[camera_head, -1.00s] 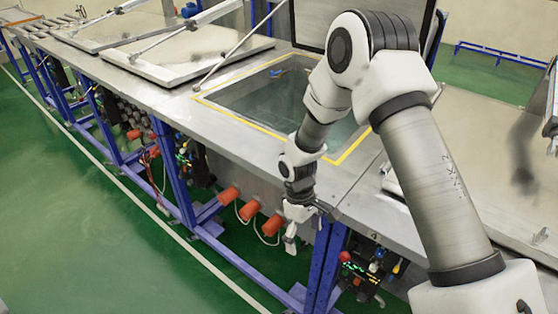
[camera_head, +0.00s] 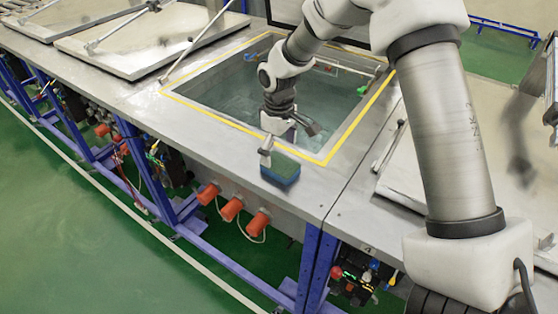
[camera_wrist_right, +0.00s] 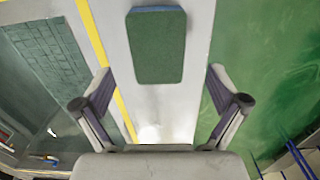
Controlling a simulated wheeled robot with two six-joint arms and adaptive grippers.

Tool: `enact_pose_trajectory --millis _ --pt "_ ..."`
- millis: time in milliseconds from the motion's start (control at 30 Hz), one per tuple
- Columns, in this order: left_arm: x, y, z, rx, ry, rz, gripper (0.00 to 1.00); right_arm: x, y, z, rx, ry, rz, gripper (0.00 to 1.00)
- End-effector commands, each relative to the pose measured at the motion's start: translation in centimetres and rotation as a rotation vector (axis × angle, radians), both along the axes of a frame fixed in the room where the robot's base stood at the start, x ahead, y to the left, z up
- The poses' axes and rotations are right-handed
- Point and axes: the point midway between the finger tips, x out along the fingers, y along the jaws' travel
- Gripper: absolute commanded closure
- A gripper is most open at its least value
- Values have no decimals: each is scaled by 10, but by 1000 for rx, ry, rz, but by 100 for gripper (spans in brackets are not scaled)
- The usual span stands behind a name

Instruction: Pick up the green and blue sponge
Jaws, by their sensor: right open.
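The green and blue sponge (camera_head: 280,170) lies on the metal bench top between the yellow-lined basin and the front edge, green side up, blue below. My right gripper (camera_head: 288,139) is open and empty, just behind and above the sponge in the head view. In the right wrist view the sponge (camera_wrist_right: 157,46) lies ahead of my right gripper (camera_wrist_right: 160,78), roughly centred between its spread fingers and not touched by them. My left gripper is in neither view.
The open, water-filled basin (camera_head: 225,93) with its yellow border lies behind the sponge. Closed metal lids (camera_head: 125,45) are to the left, with another panel (camera_head: 470,170) to the right. Orange cylinders (camera_head: 232,209) stick out below the bench's front edge.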

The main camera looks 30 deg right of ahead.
Motion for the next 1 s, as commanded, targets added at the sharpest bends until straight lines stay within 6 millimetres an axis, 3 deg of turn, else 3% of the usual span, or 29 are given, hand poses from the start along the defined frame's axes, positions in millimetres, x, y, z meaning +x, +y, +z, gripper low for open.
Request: enact_pose_trajectory --millis 167,300,500,700,1000 --pt "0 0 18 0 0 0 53 -1 -2 -26 0 4 0 3" --pt "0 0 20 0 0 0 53 0 -2 -48 0 1 0 3" --pt "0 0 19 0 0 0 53 0 -2 -52 0 -1 0 3" --pt "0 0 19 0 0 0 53 0 -2 -51 0 -1 0 42" --pt "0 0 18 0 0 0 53 0 -2 -52 -1 -1 0 45"
